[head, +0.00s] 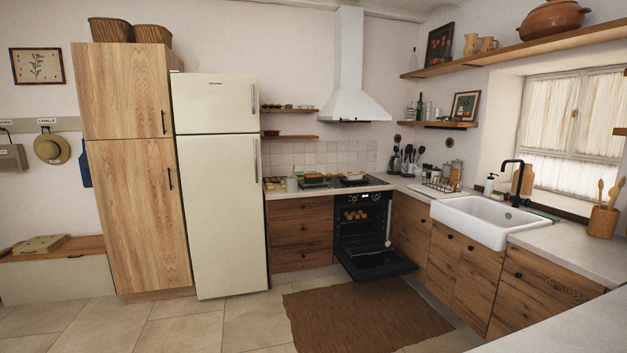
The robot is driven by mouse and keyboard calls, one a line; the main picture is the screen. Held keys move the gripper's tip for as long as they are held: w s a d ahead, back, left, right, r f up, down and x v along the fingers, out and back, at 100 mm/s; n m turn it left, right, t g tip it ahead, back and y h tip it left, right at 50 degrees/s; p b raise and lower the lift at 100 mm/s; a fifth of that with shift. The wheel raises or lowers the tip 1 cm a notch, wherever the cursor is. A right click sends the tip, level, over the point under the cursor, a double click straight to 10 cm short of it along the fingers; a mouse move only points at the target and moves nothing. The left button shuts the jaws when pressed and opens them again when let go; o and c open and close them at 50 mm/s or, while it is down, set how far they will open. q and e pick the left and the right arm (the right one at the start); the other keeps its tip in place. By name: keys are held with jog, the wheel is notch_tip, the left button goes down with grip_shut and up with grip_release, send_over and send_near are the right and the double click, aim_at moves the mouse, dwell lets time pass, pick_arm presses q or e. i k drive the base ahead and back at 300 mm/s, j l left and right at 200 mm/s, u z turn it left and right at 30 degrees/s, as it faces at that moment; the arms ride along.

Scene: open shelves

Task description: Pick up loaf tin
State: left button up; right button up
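I cannot clearly make out which thing is the loaf tin. A small dark tin-like container (313,183) stands on the far counter (377,187), left of the hob, with something orange-brown at its top. It is too small to tell its exact shape. A flat tray with yellow-orange items (275,184) lies at the left end of that counter, and a pale cup-like container (291,184) stands between the two. Neither of my grippers shows in the head view.
The oven door (376,264) hangs open over the floor, with round baked items (355,215) inside the oven. A brown rug (365,315) lies in front. The fridge (222,190) stands left of the counter, the sink (485,219) right.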

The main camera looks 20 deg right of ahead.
aim_at(312, 178)
jog(key=i+l+z, duration=0.1)
jog(key=i+z, duration=0.15)
jog(key=i, duration=0.75)
jog(key=i+j+z, duration=0.1)
jog(key=i+z, duration=0.15)
jog(key=i, duration=0.75)
jog(key=i+z, duration=0.3)
jog(key=i, duration=0.55)
jog(key=i+z, duration=0.2)
jog(key=i, duration=0.65)
jog(key=i+j+z, duration=0.1)
jog(key=i+z, duration=0.2)
jog(key=i, duration=0.2)
jog(key=i+j+z, duration=0.3)
jog(key=i, duration=0.25)
jog(key=i+j+z, duration=0.3)
jog(key=i, duration=0.15)
jog(key=i+l, duration=0.05)
jog(key=l, duration=0.05)
